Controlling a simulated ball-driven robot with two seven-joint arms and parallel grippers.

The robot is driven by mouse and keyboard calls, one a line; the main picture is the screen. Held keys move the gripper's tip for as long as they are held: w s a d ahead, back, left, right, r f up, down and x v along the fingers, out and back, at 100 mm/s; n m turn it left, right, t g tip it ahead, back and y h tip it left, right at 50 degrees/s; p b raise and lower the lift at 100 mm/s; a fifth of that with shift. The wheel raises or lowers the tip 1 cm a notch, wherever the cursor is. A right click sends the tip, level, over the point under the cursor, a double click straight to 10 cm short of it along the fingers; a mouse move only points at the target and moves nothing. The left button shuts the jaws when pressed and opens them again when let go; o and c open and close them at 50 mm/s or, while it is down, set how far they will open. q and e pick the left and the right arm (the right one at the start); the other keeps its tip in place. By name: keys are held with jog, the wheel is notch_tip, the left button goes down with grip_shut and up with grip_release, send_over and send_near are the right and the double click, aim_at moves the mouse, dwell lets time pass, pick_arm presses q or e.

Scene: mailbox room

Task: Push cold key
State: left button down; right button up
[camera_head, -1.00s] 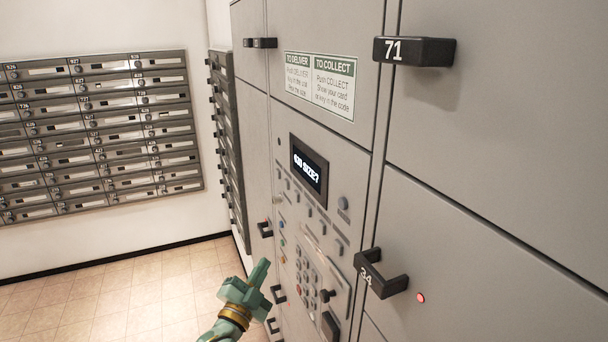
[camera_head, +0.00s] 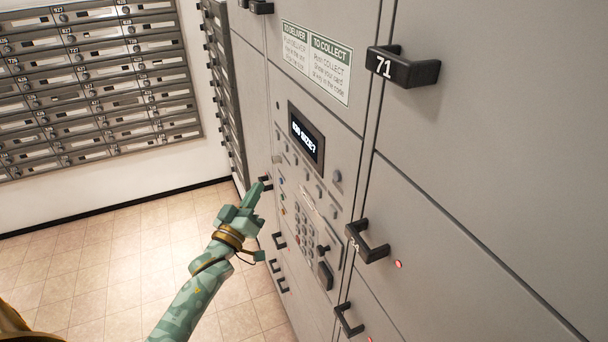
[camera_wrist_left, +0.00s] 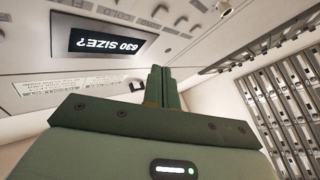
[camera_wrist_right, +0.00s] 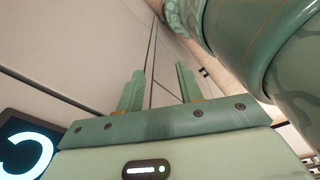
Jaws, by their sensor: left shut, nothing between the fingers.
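The grey locker panel carries a dark screen (camera_head: 306,138) reading "630 SIZE?", which shows upside down in the left wrist view (camera_wrist_left: 97,40). Below it are rows of small keys, a keypad (camera_head: 303,222) and a column of small coloured keys at the left edge. My right gripper (camera_wrist_right: 158,85) is open and empty.
Black handles marked 71 (camera_head: 405,67) and 34 (camera_head: 367,241) stick out from the locker doors on the right. More handles (camera_head: 279,240) lie below my left gripper. Mailboxes (camera_head: 90,85) cover the left wall. The tiled floor (camera_head: 100,255) is clear.

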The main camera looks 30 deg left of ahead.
pick_arm(q)
jog(key=shift+w, duration=0.1)
jog(key=b, duration=0.3)
send_near(304, 167)
jog(key=w+a+r, duration=0.1)
jog(key=w+a, duration=0.2)
jog(key=shift+w+d+r, duration=0.2)
jog(key=shift+w+d, duration=0.2)
jog(key=shift+d, duration=0.3)
dwell(1.3)
jog(key=shift+w+d, duration=0.3)
jog(key=shift+w+d, duration=0.25)
jog(key=shift+w, duration=0.05)
dwell(0.7)
jog(key=shift+s+a, duration=0.1)
jog(key=shift+s+a+p, duration=0.45)
jog(key=shift+s, duration=0.1)
dwell(0.3)
